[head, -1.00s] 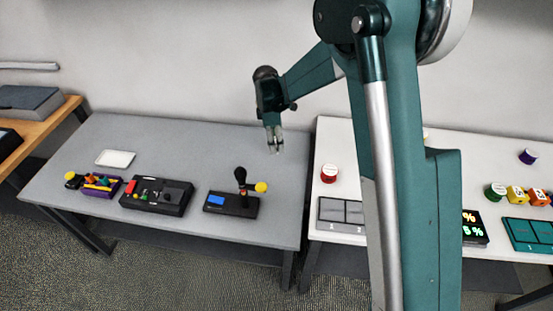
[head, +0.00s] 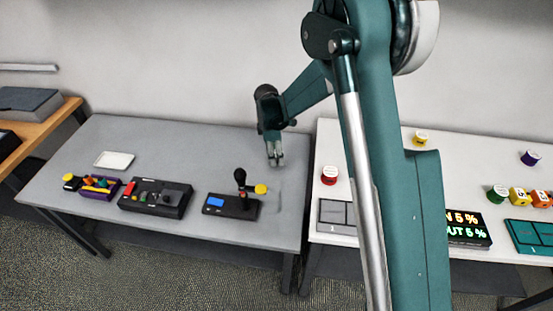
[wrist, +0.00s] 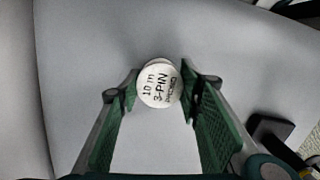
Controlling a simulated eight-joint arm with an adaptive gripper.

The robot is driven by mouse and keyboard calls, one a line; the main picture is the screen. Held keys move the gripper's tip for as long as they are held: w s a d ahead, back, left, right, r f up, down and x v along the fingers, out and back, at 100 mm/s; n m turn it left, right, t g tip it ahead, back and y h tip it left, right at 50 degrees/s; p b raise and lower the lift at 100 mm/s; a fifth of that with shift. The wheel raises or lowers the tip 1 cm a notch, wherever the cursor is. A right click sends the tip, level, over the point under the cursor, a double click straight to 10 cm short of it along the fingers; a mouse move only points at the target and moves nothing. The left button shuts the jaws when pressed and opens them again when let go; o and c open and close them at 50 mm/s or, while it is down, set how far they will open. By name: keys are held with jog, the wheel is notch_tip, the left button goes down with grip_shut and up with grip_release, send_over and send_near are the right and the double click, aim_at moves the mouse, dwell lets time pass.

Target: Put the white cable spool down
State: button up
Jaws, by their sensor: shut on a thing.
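The white cable spool (wrist: 160,86) sits between the two green fingers of my gripper (wrist: 158,90) in the wrist view. Its round label faces the camera and reads "10 m 3-PIN", with a smaller line below. My gripper (head: 275,160) points down over the right end of the grey table (head: 150,138) in the head view and is shut on the spool. The spool is too small to make out in the head view. I cannot tell whether it touches the tabletop.
A red spool (head: 329,175) stands on the white table (head: 385,145) to the right. The back of the grey table is mostly clear, apart from a white tray (head: 114,160).

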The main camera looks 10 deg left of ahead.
jog(key=shift+f, duration=0.9)
jog(key=shift+f, duration=0.1)
jog(key=o, duration=0.9)
jog(key=r, duration=0.4)
jog(key=a+r+p, duration=0.1)
jog(key=r, duration=0.3)
jog(key=r+p, duration=0.1)
jog(key=r, duration=0.3)
jog(key=shift+s+a+r, duration=0.1)
jog(key=shift+s+a, duration=0.05)
jog(key=shift+a, duration=0.1)
